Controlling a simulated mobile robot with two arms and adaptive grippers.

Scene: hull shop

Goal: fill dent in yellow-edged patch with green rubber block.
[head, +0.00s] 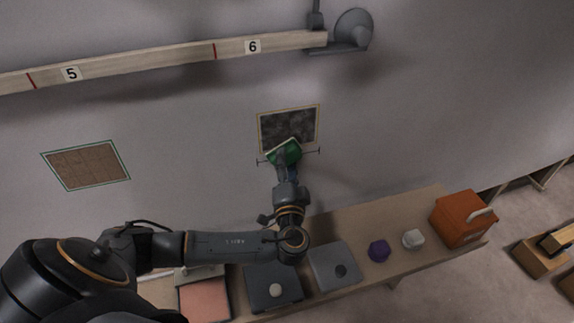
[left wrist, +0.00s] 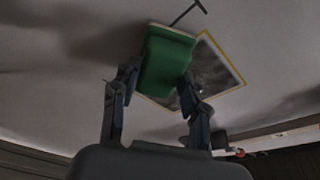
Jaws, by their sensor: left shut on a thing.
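The yellow-edged patch (head: 289,126) is a dark, mottled rectangle on the grey wall. It also shows in the left wrist view (left wrist: 213,70), partly hidden behind the block. My left gripper (head: 285,164) is shut on the green rubber block (head: 286,151), which has a pale edge. The block overlaps the lower edge of the patch in the head view; I cannot tell whether it touches the wall. In the left wrist view the block (left wrist: 166,62) sits between the two fingers (left wrist: 155,88). No dent can be made out in the patch. My right gripper is not in view.
A teal-edged brown patch (head: 86,165) is at left. A numbered wooden rail (head: 180,57) crosses above. The shelf (head: 405,212) below holds grey trays (head: 331,281), a purple lump (head: 379,250), a white lump (head: 413,239) and an orange box (head: 462,218).

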